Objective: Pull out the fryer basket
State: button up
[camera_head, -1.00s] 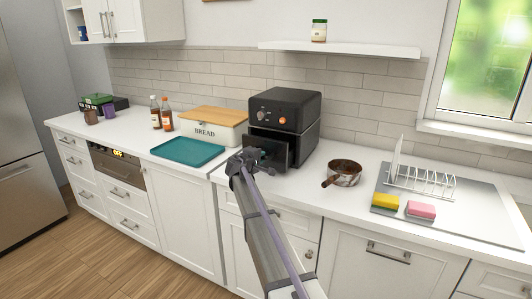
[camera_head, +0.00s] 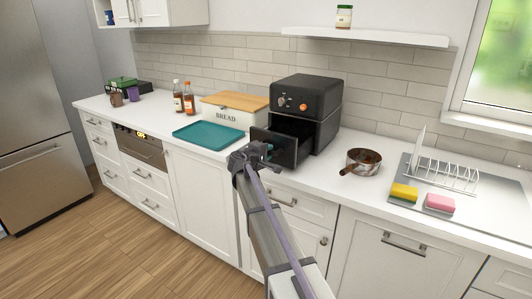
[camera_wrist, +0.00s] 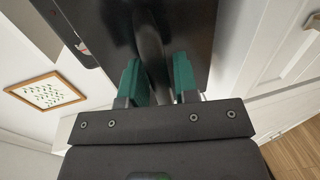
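The black air fryer (camera_head: 308,97) stands on the counter against the tiled wall, with an orange-ringed knob on its front. Its basket (camera_head: 274,146) is partly out, its dark front panel standing clear of the body at the left. My gripper (camera_head: 250,158) is at the front of this panel. In the wrist view, the green fingers of my gripper (camera_wrist: 160,80) are on both sides of the dark basket handle (camera_wrist: 150,40), which runs between them. The basket's front panel (camera_wrist: 195,30) fills the top of that view.
A teal tray (camera_head: 208,136) and a bread box (camera_head: 228,117) are left of the basket. A brown-patterned pan (camera_head: 364,163) stands right of the fryer, then a dish rack (camera_head: 447,178) with sponges. The floor in front of the cabinets is clear.

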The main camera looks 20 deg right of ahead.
jog(key=shift+o, duration=1.2)
jog(key=p+v, duration=0.2)
jog(key=v, duration=0.8)
jog(key=shift+s+a, duration=0.25)
jog(key=shift+a, duration=0.05)
jog(key=shift+r, duration=0.1)
jog(key=s+a+f+m+g+y, duration=0.2)
jog(key=s+f+y, duration=0.15)
jog(key=s, duration=0.35)
jog(key=s+a+f+m+g+y+p, duration=0.1)
jog(key=s+a+f+m+g+y, duration=0.2)
jog(key=s, duration=0.4)
jog(key=s+a+f+m+g+y, duration=0.1)
jog(key=s+f+g, duration=0.1)
jog(key=s+f, duration=0.3)
jog(key=s+a+g+y, duration=0.1)
jog(key=s+a+y, duration=0.1)
jog(key=s, duration=0.5)
jog(key=s+a+y+p, duration=0.1)
jog(key=s+a+y, duration=0.2)
jog(key=s, duration=0.3)
jog(key=shift+s+a+m+g, duration=0.35)
jog(key=shift+a+m+g, duration=0.05)
jog(key=shift+a, duration=0.4)
jog(key=shift+y, duration=0.25)
